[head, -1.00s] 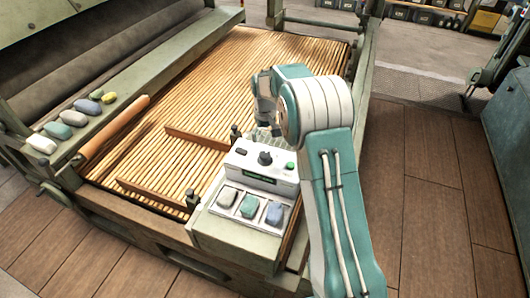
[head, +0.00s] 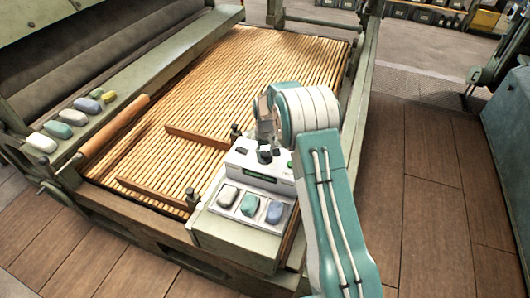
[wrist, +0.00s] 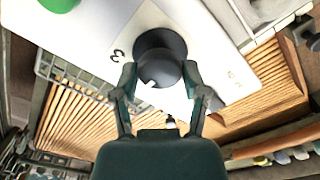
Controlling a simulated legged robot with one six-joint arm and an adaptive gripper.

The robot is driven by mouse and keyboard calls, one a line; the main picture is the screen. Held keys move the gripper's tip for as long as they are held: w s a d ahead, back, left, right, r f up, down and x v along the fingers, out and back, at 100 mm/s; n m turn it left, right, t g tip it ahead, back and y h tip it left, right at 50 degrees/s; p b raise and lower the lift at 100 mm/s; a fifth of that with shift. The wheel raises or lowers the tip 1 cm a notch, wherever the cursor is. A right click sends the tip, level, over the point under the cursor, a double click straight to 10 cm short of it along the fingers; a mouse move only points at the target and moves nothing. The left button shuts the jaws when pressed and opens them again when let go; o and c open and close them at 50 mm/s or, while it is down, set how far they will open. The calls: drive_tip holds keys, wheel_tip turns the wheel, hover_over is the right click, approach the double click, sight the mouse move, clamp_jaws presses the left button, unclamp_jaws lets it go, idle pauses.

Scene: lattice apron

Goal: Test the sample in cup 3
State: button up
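A white tester box (head: 245,163) stands at the near right of the slatted bed, with a dark round knob (head: 265,157) on top. In the wrist view the knob (wrist: 160,58) has a white mark on its near edge, and a printed "3" lies left of it. My gripper (head: 263,143) is just over the knob. In the wrist view its fingers (wrist: 160,75) stand apart on either side of the knob; contact is not clear. A green button (wrist: 60,3) is at top left.
Several coloured lumps (head: 73,117) lie on the left ledge beside a wooden roller (head: 115,130). Brown wooden bars (head: 195,137) lie on the slatted bed (head: 200,90). The plank floor (head: 430,190) at right is clear.

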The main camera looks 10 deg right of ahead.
sight(264, 153)
drive_tip(key=shift+f, duration=0.1)
drive_tip(key=shift+c, duration=0.4)
drive_tip(key=shift+m, duration=0.4)
drive_tip(key=m, duration=0.2)
drive_tip(key=shift+f+m, duration=0.1)
drive_tip(key=shift+m, duration=0.2)
drive_tip(key=m, duration=0.5)
drive_tip(key=shift+s, duration=0.1)
drive_tip(key=shift+m, duration=0.4)
drive_tip(key=o, duration=1.2)
drive_tip(key=shift+c, duration=0.2)
drive_tip(key=shift+r, duration=0.2)
wheel_tip(264, 153, up, 12)
drive_tip(key=shift+f, duration=0.2)
